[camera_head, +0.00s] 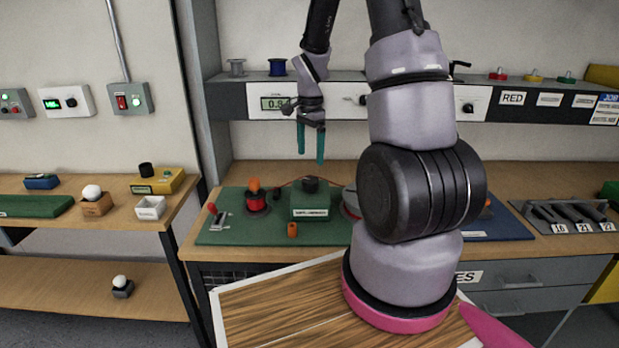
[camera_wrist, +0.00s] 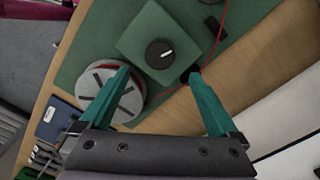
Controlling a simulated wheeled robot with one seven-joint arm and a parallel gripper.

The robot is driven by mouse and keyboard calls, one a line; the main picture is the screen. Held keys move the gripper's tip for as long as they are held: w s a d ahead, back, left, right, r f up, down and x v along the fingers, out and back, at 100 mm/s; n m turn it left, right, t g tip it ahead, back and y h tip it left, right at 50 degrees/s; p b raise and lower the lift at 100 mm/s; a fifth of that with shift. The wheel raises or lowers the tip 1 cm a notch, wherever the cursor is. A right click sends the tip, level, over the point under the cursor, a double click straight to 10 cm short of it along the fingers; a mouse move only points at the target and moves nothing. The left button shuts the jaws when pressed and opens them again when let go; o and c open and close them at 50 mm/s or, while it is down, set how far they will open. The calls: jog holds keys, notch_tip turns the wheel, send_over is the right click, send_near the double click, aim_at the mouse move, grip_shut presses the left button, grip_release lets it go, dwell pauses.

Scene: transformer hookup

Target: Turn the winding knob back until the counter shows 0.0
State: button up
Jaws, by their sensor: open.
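The winding knob (camera_head: 310,184) is a black round knob on top of a green box (camera_head: 311,205) on the bench. In the wrist view, the knob (camera_wrist: 159,53) has a white pointer line and lies just beyond the gap between my fingertips. My gripper (camera_head: 310,157) is open and empty, with its teal fingers pointing down above the box; both fingers also show in the wrist view (camera_wrist: 158,75). The counter (camera_head: 272,103) is a pale green display on the shelf front behind. Its first digits look like "0."; the last is unclear, beside my gripper.
A grey-and-red spool (camera_wrist: 110,95) stands close beside the box. A red wire (camera_wrist: 222,35) runs by the box. My arm hides part of the bench.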

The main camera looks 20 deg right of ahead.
aim_at(310, 179)
notch_tip(310, 179, down, 9)
jog(key=shift+r, duration=0.1)
dwell(0.3)
jog(key=c, duration=1.4)
jog(key=shift+o, duration=0.2)
jog(key=shift+n, duration=0.3)
jog(key=n, duration=0.8)
jog(key=shift+n, duration=0.4)
jog(key=n, duration=0.4)
jog(key=shift+n, duration=2.2)
